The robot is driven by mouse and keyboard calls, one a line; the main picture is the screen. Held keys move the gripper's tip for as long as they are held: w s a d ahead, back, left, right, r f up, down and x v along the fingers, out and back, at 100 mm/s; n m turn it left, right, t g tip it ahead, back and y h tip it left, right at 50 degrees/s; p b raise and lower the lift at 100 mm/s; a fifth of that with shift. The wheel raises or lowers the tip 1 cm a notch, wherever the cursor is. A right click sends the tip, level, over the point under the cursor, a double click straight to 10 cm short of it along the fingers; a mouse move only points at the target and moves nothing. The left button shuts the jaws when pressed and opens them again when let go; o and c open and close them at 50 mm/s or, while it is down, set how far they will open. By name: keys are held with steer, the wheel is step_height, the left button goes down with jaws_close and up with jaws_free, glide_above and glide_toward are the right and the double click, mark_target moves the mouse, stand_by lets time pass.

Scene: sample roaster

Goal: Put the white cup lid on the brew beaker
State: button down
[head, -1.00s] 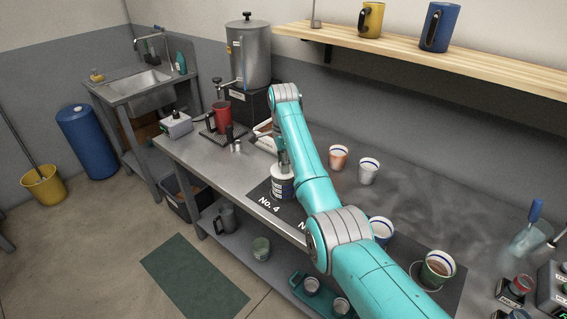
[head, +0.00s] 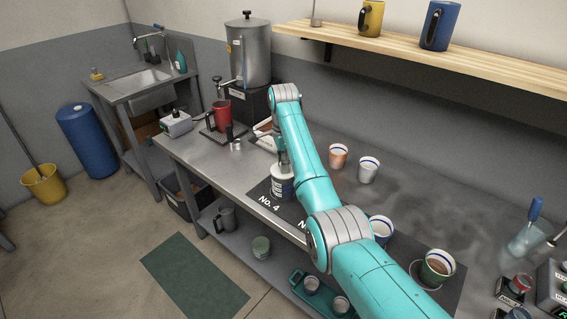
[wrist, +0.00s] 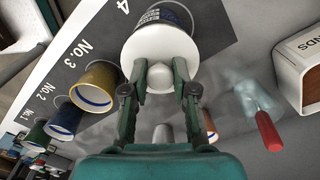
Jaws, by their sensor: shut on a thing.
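The white cup lid (wrist: 155,45) is a round disc with a knob; it shows in the wrist view between my fingers. My gripper (wrist: 164,72) is shut on the lid's knob. I cannot tell whether the lid is fully seated.
Cups stand along the mat, among them a yellow cup (wrist: 93,86) at No. 3 and a green cup (head: 438,268). An orange cup (head: 338,157) and a white cup (head: 368,170) stand behind. A red mug (head: 221,114) is at the left.

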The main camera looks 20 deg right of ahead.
steer(key=shift+f, duration=0.1)
stand_by(0.3)
steer(key=c, duration=0.8)
jaws_free()
steer(key=shift+c, duration=0.2)
steer(key=shift+r, duration=0.4)
step_height(320, 180, up, 6)
steer(key=shift+r, duration=0.2)
steer(key=s+d+f, duration=0.1)
steer(key=s+d, duration=0.1)
steer(key=d, duration=0.8)
steer(key=s+d+f, duration=0.2)
steer(key=s+d, duration=0.1)
steer(key=d, duration=0.6)
steer(key=s+d+f, duration=0.1)
steer(key=s+d, duration=0.1)
steer(key=d, duration=0.8)
steer(key=shift+s+d+f+m, duration=0.3)
steer(key=shift+s+d+f, duration=0.05)
